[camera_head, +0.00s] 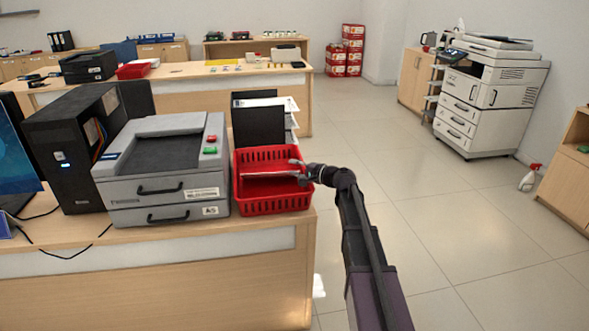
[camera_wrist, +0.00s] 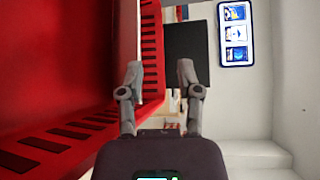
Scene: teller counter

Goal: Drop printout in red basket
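The red basket (camera_head: 272,200) stands at the right end of the near counter, beside the grey printer. My gripper (camera_head: 296,170) reaches in from the right at the basket's rim. Its two fingers are apart with nothing between them in the wrist view (camera_wrist: 158,78). A thin pale sheet (camera_head: 262,175), apparently the printout, shows nearly edge-on inside the basket. A pale strip (camera_wrist: 126,35) that looks like the same sheet shows in the wrist view, left of the fingers against the red basket wall (camera_wrist: 151,50). I cannot tell whether it touches a finger.
A grey printer (camera_head: 165,165) and a black computer tower (camera_head: 75,145) stand left of the basket. A black panel (camera_head: 258,126) with papers is behind it. The floor (camera_head: 430,225) to the right is clear up to a large copier (camera_head: 490,95) and a spray bottle (camera_head: 529,178).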

